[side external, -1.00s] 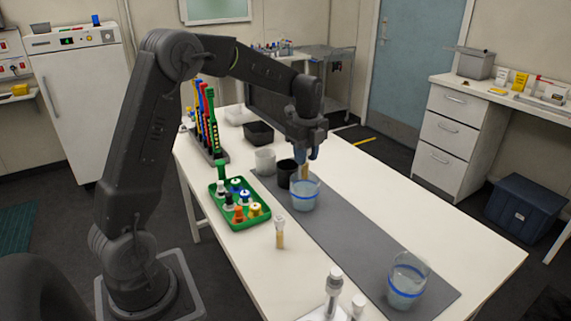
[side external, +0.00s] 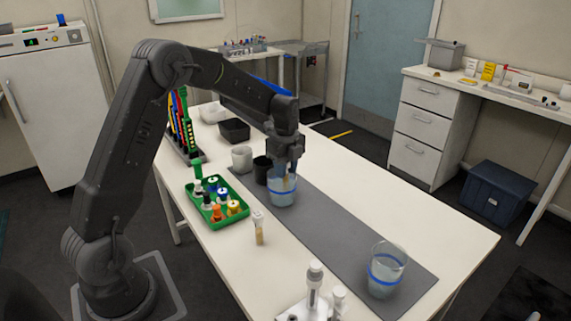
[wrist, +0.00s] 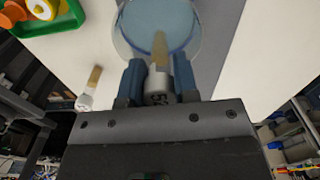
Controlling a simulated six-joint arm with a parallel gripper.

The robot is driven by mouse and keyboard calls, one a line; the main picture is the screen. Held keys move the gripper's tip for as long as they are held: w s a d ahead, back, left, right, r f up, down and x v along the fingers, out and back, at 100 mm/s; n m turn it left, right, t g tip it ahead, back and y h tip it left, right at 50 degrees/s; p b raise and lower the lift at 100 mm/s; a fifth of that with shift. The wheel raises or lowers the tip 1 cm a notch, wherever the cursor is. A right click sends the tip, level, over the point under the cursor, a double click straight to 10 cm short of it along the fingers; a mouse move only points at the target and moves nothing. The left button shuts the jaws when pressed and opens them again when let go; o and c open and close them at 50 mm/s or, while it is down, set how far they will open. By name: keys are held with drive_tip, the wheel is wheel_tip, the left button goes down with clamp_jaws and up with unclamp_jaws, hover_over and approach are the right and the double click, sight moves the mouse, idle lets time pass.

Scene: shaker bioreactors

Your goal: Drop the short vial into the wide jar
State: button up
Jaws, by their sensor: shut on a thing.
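My gripper (side external: 287,168) is shut on a small vial (wrist: 159,62) with a pale cap and tan contents. The fingers (wrist: 158,85) grip it at the cap end, with the tan end pointing away from the wrist. A clear jar with a blue band and pale blue liquid (side external: 282,194) stands directly below the gripper. It also shows in the wrist view (wrist: 135,22). The vial's lower end is at the jar's mouth and looks dipped inside the rim. A second, similar clear jar (side external: 385,276) stands at the front of the grey mat.
A vial with tan contents (side external: 259,230) stands on the table left of the jar. A green tray (side external: 238,215) holds several coloured caps. The grey mat (side external: 335,230) is clear between the jars.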

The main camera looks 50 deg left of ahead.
drive_tip(key=o, duration=1)
drive_tip(key=shift+o, duration=0.2)
wheel_tip(320, 180, up, 14)
drive_tip(key=s+d+r+n+t, duration=0.2)
drive_tip(key=s+d+r+n, duration=0.25)
drive_tip(key=s+d, duration=0.25)
drive_tip(key=s+d+f+n+t, duration=0.1)
drive_tip(key=s+d+n, duration=0.3)
drive_tip(key=s, duration=0.5)
drive_tip(key=s+d+f+n+t, duration=0.2)
drive_tip(key=s+d+n, duration=0.3)
drive_tip(key=s+n, duration=0.3)
drive_tip(key=shift+s+d+f+n+t, duration=0.35)
drive_tip(key=shift+s+f, duration=0.15)
drive_tip(key=shift+s, duration=0.5)
